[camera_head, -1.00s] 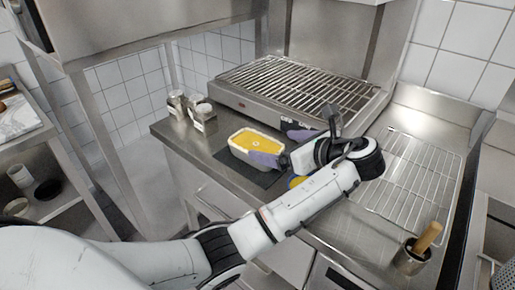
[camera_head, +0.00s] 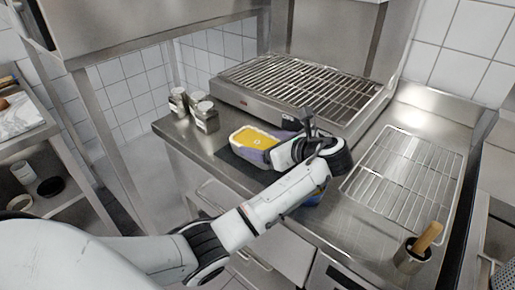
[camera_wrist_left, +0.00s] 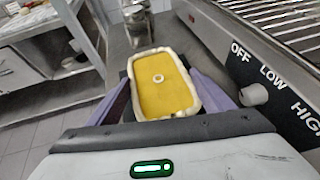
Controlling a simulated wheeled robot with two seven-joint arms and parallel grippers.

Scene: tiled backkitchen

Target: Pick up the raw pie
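The raw pie (camera_head: 253,137), a rectangular dish with a yellow top and pale crust rim, sits on the counter by the grill. In the left wrist view the pie (camera_wrist_left: 160,82) shows a small pale ring at its middle. My left gripper (camera_wrist_left: 163,92) is open, with its purple fingers on either side of the pie's near part. Whether either finger touches the rim is hard to tell. In the head view the left gripper (camera_head: 268,148) hides the pie's near right end. My right gripper is not in view.
A grill (camera_head: 300,88) stands close behind the pie, its knob (camera_wrist_left: 254,95) near the right finger. Several metal-and-glass jars (camera_head: 206,116) stand to the left. A wire rack (camera_head: 405,175) and a metal cup (camera_head: 412,256) lie right. A blue-yellow item (camera_head: 318,194) is partly hidden under my arm.

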